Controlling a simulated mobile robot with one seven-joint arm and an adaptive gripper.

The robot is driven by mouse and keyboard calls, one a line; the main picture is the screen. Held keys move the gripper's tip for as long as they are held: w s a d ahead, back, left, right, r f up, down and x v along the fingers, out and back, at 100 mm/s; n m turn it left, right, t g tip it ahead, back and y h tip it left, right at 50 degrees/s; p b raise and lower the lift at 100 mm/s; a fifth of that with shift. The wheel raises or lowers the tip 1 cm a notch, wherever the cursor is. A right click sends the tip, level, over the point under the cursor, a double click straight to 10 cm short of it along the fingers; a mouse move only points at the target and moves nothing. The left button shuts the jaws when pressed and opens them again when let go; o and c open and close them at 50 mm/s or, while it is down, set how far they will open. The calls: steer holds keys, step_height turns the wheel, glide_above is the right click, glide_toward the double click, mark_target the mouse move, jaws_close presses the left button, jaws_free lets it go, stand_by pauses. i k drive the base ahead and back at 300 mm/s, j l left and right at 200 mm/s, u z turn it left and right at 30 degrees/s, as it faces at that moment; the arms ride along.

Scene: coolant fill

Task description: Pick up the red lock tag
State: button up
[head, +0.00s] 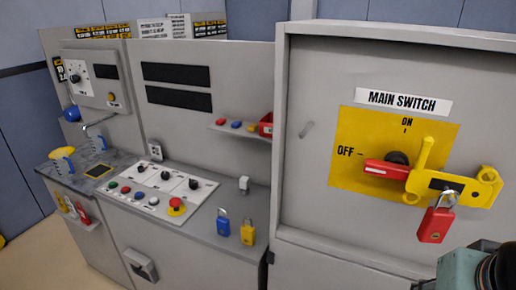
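A red padlock (436,223) with a silver shackle hangs from a yellow hasp (484,187) on the main switch, at the right of the head view. The switch's red handle (386,170) points towards OFF. Small red items (82,213) stand in a holder low at the left; they are too small to tell whether one is a lock tag. My gripper's fingers are not in view. Only a teal and black part of my arm shows at the bottom right corner, below the red padlock.
A blue padlock (222,226) and a yellow padlock (248,233) stand at the console's front edge. A small shelf (226,130) holds coloured pieces and a red bin (266,124). A button panel (150,190) lies left of the padlocks. The switch cabinet (310,200) juts forward.

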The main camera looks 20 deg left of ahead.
mark_target(86, 221)
steer(key=u, duration=2.35)
steer(key=k, duration=0.5)
steer(key=k+z, duration=0.15)
steer(key=z, duration=0.85)
steer(key=i+j+z, duration=0.1)
steer(key=i+j, duration=0.35)
steer(key=j, duration=0.2)
steer(key=i+j, duration=0.65)
steer(key=j, duration=0.3)
steer(key=i+j, duration=0.35)
steer(key=j+z, duration=0.05)
steer(key=j, duration=0.05)
